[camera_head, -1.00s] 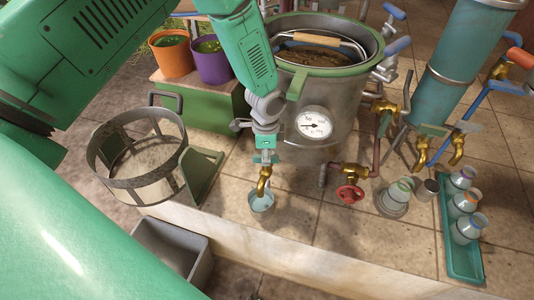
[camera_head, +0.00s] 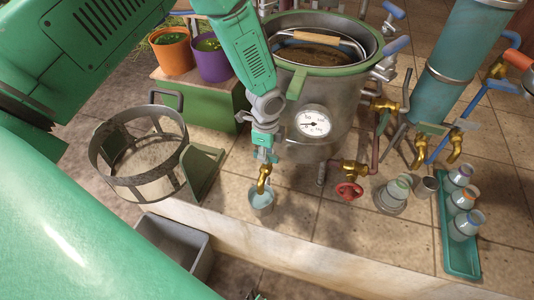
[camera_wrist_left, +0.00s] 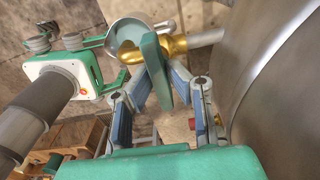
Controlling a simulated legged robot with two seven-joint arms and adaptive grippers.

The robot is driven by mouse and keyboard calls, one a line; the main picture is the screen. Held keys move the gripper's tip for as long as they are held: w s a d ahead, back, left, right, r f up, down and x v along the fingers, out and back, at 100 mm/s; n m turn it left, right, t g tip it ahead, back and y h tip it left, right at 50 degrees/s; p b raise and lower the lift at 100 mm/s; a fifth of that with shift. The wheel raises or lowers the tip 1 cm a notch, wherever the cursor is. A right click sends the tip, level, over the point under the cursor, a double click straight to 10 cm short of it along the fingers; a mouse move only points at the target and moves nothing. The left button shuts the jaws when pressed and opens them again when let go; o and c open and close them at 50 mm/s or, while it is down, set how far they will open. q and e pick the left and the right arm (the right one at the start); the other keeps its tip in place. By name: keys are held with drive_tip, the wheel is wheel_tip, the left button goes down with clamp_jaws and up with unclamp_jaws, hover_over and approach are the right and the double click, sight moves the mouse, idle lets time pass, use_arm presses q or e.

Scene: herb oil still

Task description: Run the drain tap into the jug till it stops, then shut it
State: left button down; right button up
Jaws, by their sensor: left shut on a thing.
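The drain tap (camera_head: 264,176) is brass and sits low on the front of the steel still (camera_head: 320,128). Its spout points down over a small metal jug (camera_head: 262,208) on the tiled ledge. The jug's inside looks pale blue; its liquid level cannot be told. My left gripper (camera_head: 265,150) comes down from above onto the tap's handle. In the left wrist view its fingers are shut on the teal handle (camera_wrist_left: 156,68), with the brass tap body (camera_wrist_left: 175,47) behind and the jug (camera_wrist_left: 125,38) beside it. Whether a stream runs is not clear.
A red-wheeled valve (camera_head: 348,191) sits right of the tap. A wire-handled basket (camera_head: 140,185) stands left, a grey bin (camera_head: 170,247) below the ledge. A green tray (camera_head: 463,262) of small jars lies right.

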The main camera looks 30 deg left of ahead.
use_arm(q)
drive_tip(key=shift+w+a+r, duration=0.1)
drive_tip(key=shift+w, duration=0.05)
drive_tip(key=c, duration=1.6)
unclamp_jaws()
drive_tip(key=shift+r, duration=0.45)
wheel_tip(320, 180, up, 11)
drive_tip(key=shift+f, duration=0.1)
